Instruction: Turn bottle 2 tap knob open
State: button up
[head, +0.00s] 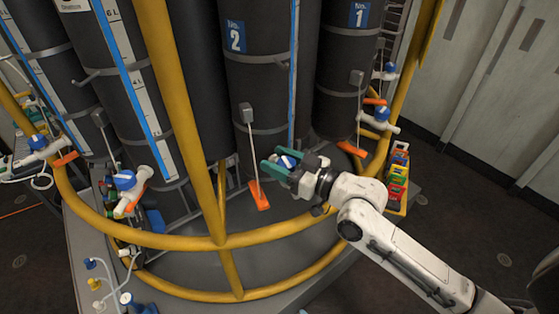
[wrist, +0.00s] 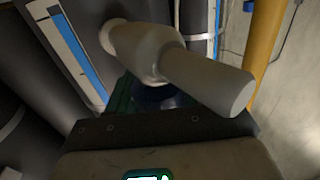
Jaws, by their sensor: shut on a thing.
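Bottle 2 (head: 262,88) is a tall dark cylinder with a blue "2" label (head: 235,36). Its tap knob (head: 287,161) is blue and sits low at the bottle's front. My gripper (head: 277,164) has teal fingers and is shut on this knob, with the arm reaching in from the lower right. In the wrist view the pale tap body (wrist: 158,52) with its thick spout (wrist: 210,82) crosses in front of the gripper. The knob (wrist: 158,98) shows dark blue beneath it, between the green fingers, mostly hidden. I cannot tell how far the knob is turned.
Yellow rails (head: 280,233) curve around the bottles, close to my arm. An orange tag (head: 259,196) hangs left of my gripper. Bottle 1 (head: 348,70) and its blue-knobbed tap (head: 381,115) stand to the right. Colored items (head: 397,172) sit beside my forearm.

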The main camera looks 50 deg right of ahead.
jog(key=o, duration=1)
jog(key=shift+f, duration=0.1)
jog(key=shift+c, duration=0.2)
jog(key=s+b, duration=0.3)
jog(key=s, duration=0.7)
jog(key=shift+s+d, duration=0.3)
jog(key=shift+s, duration=0.1)
